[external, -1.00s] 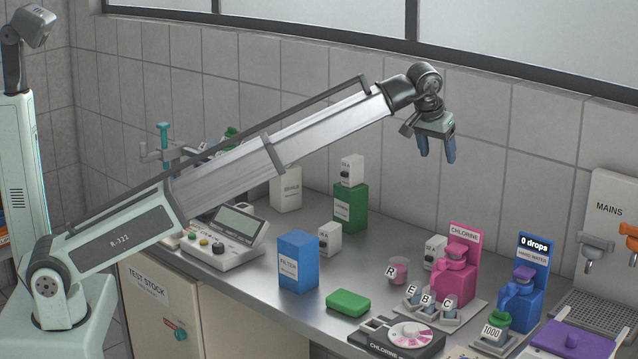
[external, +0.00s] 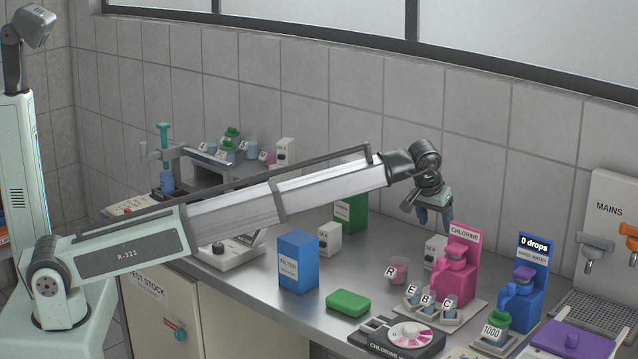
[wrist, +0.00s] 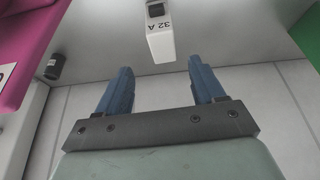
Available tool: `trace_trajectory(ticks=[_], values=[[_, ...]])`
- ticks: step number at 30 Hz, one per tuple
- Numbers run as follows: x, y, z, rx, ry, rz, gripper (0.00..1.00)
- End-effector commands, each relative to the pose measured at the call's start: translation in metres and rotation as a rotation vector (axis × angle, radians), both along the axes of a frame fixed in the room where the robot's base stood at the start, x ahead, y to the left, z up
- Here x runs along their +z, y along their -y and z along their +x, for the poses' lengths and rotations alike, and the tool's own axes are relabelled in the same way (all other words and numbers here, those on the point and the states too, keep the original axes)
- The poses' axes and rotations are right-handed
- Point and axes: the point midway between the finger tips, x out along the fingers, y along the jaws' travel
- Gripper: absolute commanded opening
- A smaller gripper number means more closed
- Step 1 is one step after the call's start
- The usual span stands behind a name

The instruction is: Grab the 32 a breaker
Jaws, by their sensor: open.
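A white breaker (external: 434,252) stands on the bench just left of the pink chlorine dispenser, partly hidden by it. In the wrist view a white breaker marked 32 A (wrist: 160,42) shows ahead of the gap between my fingers, its label upside down. My gripper (external: 434,219) is open and empty, fingers pointing down, above and apart from that breaker. In the wrist view its blue fingers (wrist: 158,70) are spread with nothing between them. Another similar white block (external: 329,240) stands beside the filter box.
The pink chlorine dispenser (external: 456,272) stands close to the right of the breaker. The green box (external: 351,214) is to the left. A cup marked R (external: 398,270), a blue filter box (external: 298,262) and a green block (external: 347,302) are nearer the front edge.

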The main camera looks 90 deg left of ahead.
Motion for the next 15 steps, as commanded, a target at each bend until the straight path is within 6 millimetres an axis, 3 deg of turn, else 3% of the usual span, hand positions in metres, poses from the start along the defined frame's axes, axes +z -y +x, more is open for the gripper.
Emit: trace_trajectory(ticks=[6, 15], values=[[-0.033, -0.011, 0.009, 0.000, -0.001, 0.000, 0.68], [-0.048, -0.016, 0.011, 0.001, -0.001, 0.000, 0.68]])
